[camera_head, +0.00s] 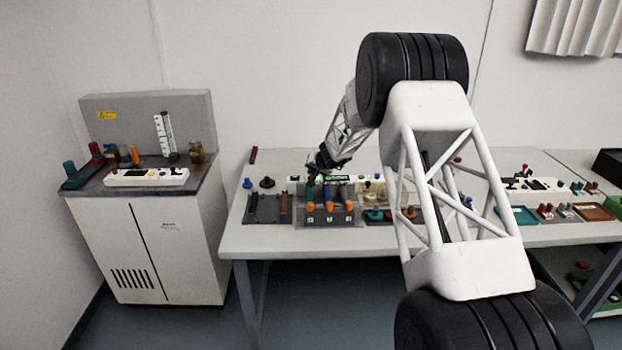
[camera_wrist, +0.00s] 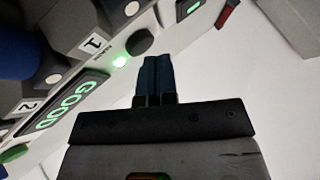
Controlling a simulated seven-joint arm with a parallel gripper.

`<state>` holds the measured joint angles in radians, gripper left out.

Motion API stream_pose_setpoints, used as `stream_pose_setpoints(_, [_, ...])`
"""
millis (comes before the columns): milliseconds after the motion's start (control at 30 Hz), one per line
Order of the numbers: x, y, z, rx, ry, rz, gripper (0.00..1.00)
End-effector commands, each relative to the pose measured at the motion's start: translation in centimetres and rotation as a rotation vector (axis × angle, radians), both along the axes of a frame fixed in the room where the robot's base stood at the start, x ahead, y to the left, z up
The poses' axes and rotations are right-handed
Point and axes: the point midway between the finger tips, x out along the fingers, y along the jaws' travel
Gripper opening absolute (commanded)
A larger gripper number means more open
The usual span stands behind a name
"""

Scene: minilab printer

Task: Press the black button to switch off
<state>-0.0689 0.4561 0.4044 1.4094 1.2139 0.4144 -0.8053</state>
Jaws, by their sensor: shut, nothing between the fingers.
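In the wrist view a round black button (camera_wrist: 140,42) sits on a white panel (camera_wrist: 165,18), beside a lit green light (camera_wrist: 120,62) and a small printed label. My gripper (camera_wrist: 155,62) is shut and empty. Its dark blue fingertips appear just below the button in the picture; I cannot tell whether they touch it. A display (camera_wrist: 65,103) on the panel reads GOOD in green. In the head view my gripper (camera_head: 319,168) is at the left end of the white panel with the green display (camera_head: 336,178), and the button is not clear there.
Tags numbered 1 (camera_wrist: 94,43) and 2 (camera_wrist: 28,106) mark the grey unit beside the panel. A red object (camera_wrist: 228,13) lies on the bench behind. In the head view orange-tipped parts (camera_head: 328,207) stand in front of the panel. A white cabinet (camera_head: 165,240) stands left, beyond a gap.

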Motion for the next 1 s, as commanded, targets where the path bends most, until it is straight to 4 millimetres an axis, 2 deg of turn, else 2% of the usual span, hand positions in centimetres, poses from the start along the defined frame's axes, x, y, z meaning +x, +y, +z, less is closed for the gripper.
stream_pose_setpoints(1000, [0.00, 0.01, -0.80, 0.000, 0.000, 0.000, 0.00])
